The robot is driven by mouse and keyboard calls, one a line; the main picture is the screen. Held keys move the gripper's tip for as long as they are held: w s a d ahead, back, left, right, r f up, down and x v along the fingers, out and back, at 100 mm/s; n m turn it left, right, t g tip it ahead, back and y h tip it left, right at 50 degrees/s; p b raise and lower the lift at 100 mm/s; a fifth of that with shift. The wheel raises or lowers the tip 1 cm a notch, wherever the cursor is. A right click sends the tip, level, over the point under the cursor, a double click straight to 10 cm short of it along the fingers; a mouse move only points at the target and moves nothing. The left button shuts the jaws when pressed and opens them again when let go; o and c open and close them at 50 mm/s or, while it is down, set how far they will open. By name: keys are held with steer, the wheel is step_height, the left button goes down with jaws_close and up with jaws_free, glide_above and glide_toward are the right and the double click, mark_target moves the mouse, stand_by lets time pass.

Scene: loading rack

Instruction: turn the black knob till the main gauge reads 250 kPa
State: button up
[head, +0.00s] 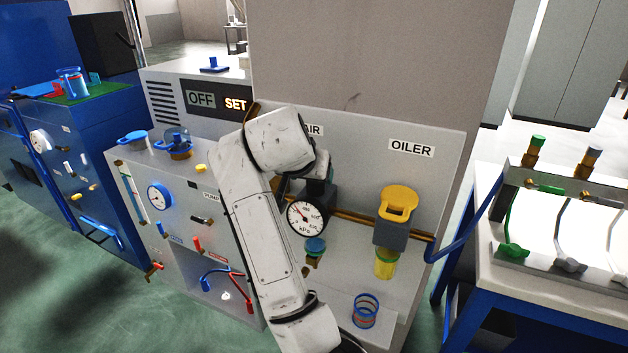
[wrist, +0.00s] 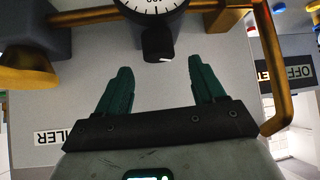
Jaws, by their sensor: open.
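The main gauge (head: 307,217), a white round dial marked kPa, faces forward in the head view. Its needle points to the upper left; the exact reading is too small to tell. My gripper (wrist: 160,67) is open and empty, with dark green fingers. In the head view my arm hides most of the gripper and the knob.
A brass pipe (head: 352,215) runs from the gauge to the yellow-topped oiler (head: 397,203) at right. Another brass pipe (wrist: 272,70) bends close beside my gripper. A blue ringed cup (head: 365,310) stands below. The grey panel (head: 440,165) is behind.

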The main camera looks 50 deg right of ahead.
steer(key=v, duration=0.5)
stand_by(0.5)
steer(key=s+a+f+n+y, duration=0.15)
steer(key=s+f, duration=0.25)
steer(key=f, duration=0.4)
steer(key=s+a+f+n+g+y, duration=0.1)
steer(key=s+f+n, duration=0.25)
steer(key=f, duration=0.45)
steer(key=s+a+f+n+y, duration=0.15)
steer(key=s+f, duration=0.25)
steer(key=f, duration=0.4)
steer(key=s+a+f+n+g+y, duration=0.1)
steer(key=s+a+f+n, duration=0.1)
steer(key=s+f, duration=0.4)
steer(key=s+a+f+n+g+y, duration=0.1)
steer(key=s+a+f, duration=0.4)
steer(key=s, duration=0.8)
steer(key=shift+s+f+n+g+y, duration=0.3)
steer(key=shift+s+f+n+y, duration=0.15)
steer(key=shift+n+y, duration=0.5)
steer(key=shift+w, duration=0.1)
